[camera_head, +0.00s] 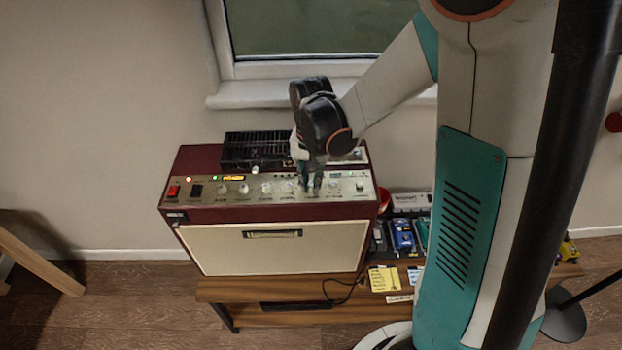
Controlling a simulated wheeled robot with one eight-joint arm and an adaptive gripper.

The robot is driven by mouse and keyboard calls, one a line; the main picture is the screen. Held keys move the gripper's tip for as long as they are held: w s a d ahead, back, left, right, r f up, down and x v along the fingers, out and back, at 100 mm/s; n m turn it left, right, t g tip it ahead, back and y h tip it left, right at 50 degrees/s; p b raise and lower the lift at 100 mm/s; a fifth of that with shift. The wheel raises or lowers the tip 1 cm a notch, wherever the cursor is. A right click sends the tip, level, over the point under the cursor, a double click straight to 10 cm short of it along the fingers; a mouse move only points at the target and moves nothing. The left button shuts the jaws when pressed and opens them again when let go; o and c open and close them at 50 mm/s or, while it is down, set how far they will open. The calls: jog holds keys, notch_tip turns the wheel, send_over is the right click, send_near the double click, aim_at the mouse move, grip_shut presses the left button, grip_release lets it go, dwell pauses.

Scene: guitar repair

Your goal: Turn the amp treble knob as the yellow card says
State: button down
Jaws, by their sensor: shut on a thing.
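The amp (270,245) is a dark red box with a cream front, standing on a low wooden bench. Its silver control panel (230,191) runs along the top front edge with a row of small knobs, a red switch at the left and small lights. My gripper (311,188) points down at the right half of the panel and is shut on a knob there. The fingers hide that knob, and the labels are too small to read. The yellow card (384,279) lies on the bench right of the amp; its writing is too small to read.
Pedals, including a blue one (403,236), stand close to the amp's right side. A black cable (345,290) lies on the bench (270,318). A window sill (270,95) is behind the amp. A round black stand base (565,318) is at the lower right.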

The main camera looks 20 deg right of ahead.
aim_at(311, 184)
jog(key=shift+n, duration=0.3)
jog(key=n+b, duration=0.1)
jog(key=n, duration=0.3)
jog(key=shift+n, duration=0.4)
jog(key=n+b, duration=0.1)
jog(key=n, duration=0.5)
jog(key=c, duration=1.5)
grip_release()
jog(key=shift+r, duration=0.1)
notch_tip(311, 184, up, 12)
jog(key=shift+f, duration=0.1)
jog(key=shift+s, duration=0.1)
